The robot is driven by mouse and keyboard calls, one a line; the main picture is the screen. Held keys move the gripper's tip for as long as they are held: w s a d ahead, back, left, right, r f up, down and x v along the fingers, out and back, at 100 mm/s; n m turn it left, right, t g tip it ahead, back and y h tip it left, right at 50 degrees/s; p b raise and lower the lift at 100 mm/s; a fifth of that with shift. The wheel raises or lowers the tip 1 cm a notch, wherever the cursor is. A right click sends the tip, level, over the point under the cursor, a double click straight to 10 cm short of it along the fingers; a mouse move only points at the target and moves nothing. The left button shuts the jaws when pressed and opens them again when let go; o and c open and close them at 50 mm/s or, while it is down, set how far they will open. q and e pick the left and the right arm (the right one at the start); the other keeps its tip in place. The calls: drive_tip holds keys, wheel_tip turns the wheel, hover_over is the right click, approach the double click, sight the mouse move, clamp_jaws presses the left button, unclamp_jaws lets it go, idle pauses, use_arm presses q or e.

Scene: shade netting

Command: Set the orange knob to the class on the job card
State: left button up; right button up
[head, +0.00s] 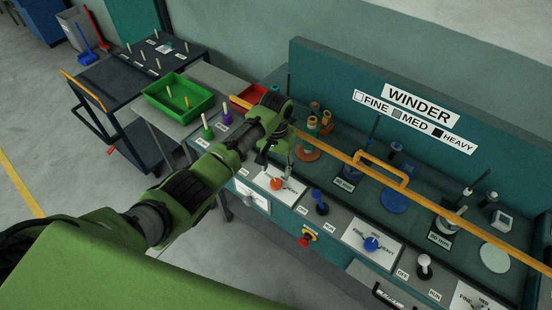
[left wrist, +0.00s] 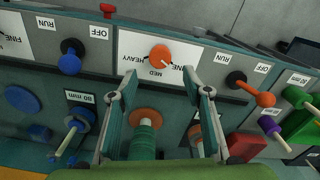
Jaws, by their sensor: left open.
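The orange knob (head: 276,183) sits on a white plate on the bench's sloping front panel. In the left wrist view the orange knob (left wrist: 159,53) shows upside down, with the words HEAVY, MED and FINE on its plate (left wrist: 128,45). A small pale mark is at its lower right there, but I cannot tell its exact setting. My left gripper (head: 279,168) is above the knob, open and empty. In the wrist view its two fingers (left wrist: 161,75) are spread either side of the plate's near part, apart from the knob. I cannot identify a job card. My right gripper is not in view.
A WINDER sign (head: 417,104) gives colour squares for FINE, MED and HEAVY. A blue knob (head: 371,244) and a blue lever (head: 318,203) stand right of the orange knob. An orange-tipped lever (left wrist: 264,98) is beside its plate. A yellow rail (head: 450,215) crosses the bench.

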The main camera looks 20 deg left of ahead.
use_arm(q)
drive_tip(key=shift+r, duration=2.1)
